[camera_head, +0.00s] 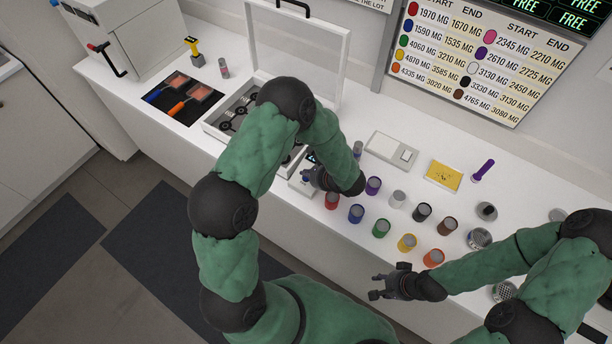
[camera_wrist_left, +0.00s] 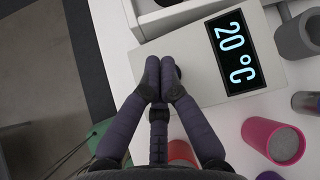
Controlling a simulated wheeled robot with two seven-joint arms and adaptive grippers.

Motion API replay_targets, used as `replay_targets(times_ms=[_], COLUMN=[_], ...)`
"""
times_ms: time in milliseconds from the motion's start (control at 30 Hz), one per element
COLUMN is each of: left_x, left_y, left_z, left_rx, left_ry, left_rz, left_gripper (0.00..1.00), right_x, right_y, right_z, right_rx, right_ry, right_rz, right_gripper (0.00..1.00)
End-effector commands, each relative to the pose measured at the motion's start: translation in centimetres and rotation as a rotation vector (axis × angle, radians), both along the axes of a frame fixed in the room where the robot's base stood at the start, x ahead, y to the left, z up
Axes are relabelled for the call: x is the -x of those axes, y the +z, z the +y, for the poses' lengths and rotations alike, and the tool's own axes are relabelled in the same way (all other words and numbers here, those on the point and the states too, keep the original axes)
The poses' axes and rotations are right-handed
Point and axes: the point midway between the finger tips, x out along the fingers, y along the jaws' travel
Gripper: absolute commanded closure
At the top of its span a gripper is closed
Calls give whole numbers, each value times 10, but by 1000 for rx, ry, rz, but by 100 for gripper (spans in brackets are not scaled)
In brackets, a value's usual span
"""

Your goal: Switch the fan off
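I cannot tell for sure which thing is the fan. A white box with a lit "20 °C" display (camera_wrist_left: 236,52) fills the upper part of the left wrist view; in the head view it is mostly hidden behind my left gripper (camera_head: 308,178). My left gripper's fingertips (camera_wrist_left: 164,76) are together over the box's top, beside the display. A small dark round part (camera_wrist_left: 178,72) shows just behind them; contact is unclear. A flat white panel with a rocker switch (camera_head: 406,155) lies on the counter. My right gripper (camera_head: 376,287) is open and empty, in front of the counter.
Colored jars, including red (camera_head: 332,201), blue (camera_head: 356,213) and yellow (camera_head: 407,242), stand right of my left gripper. A clear-lidded case (camera_head: 213,126) stands open behind my left arm.

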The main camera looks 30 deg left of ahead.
Motion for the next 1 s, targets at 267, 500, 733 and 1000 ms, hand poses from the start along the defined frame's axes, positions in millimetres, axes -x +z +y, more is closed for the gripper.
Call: replay_targets(times_ms=[267, 500, 733, 1000], left_x=[1, 2, 8, 14], left_y=[1, 11, 30, 53], left_z=[0, 0, 1, 1], left_rx=[0, 0, 0, 0], left_ry=[0, 1, 1, 1], left_rz=[0, -1, -1, -1], left_gripper=[100, 100, 100, 100], right_x=[0, 0, 0, 0], right_y=[0, 7, 18, 31], right_z=[0, 0, 0, 0], right_rx=[0, 0, 0, 0], right_ry=[0, 0, 0, 0], right_rz=[0, 0, 0, 0], right_gripper=[60, 60, 60, 60])
